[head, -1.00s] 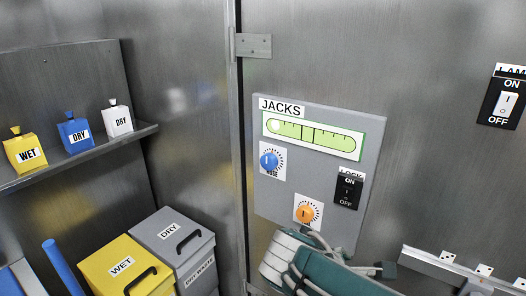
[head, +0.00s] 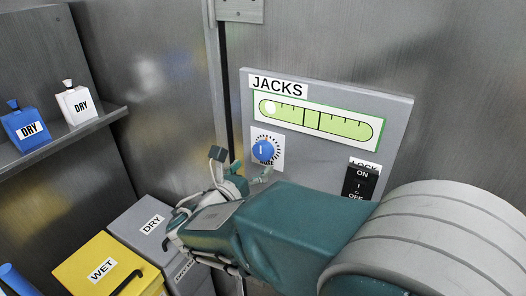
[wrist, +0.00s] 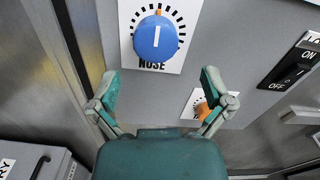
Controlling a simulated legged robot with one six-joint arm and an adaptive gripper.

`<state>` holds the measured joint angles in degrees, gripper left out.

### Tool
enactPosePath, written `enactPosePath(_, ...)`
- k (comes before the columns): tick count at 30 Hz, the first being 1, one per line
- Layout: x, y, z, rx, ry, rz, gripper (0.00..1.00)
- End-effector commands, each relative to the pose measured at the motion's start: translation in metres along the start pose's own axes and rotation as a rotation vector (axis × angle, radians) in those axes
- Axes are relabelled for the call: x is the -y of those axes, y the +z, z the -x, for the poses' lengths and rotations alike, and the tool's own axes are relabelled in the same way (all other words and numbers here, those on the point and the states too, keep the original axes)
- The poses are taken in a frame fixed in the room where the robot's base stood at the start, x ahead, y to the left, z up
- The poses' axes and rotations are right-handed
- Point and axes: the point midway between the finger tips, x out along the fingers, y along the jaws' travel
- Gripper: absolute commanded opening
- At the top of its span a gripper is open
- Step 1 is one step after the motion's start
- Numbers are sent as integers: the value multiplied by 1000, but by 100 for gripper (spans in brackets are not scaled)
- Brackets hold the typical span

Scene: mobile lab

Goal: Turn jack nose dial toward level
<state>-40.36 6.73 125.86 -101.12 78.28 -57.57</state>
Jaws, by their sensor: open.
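The blue nose dial (wrist: 157,38) sits on its white scale plate in the wrist view, with its white mark about upright and a small orange mark at the top of the scale. In the head view the dial (head: 263,150) is below the green level gauge (head: 340,124), whose pale bubble lies at the left end. My gripper (wrist: 160,77) is open and empty, its two fingers spread just below the dial on either side, apart from it. In the head view my gripper (head: 243,164) is near the dial's lower left.
An orange dial (wrist: 203,110) shows behind the right finger. The lock switch (head: 360,181) is right of the nose dial. A grey DRY bin (head: 148,222) and yellow WET bin (head: 95,270) stand lower left. The shelf (head: 75,143) holds small containers.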

Motion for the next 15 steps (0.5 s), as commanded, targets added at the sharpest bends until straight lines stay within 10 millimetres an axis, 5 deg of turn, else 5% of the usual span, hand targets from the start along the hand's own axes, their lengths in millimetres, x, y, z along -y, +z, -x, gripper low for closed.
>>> enactPosePath(6, 0, -1, -37, -1, -3, 0, 100)
enactPosePath(15, 1, 0, -54, -2, 0, -2, 100)
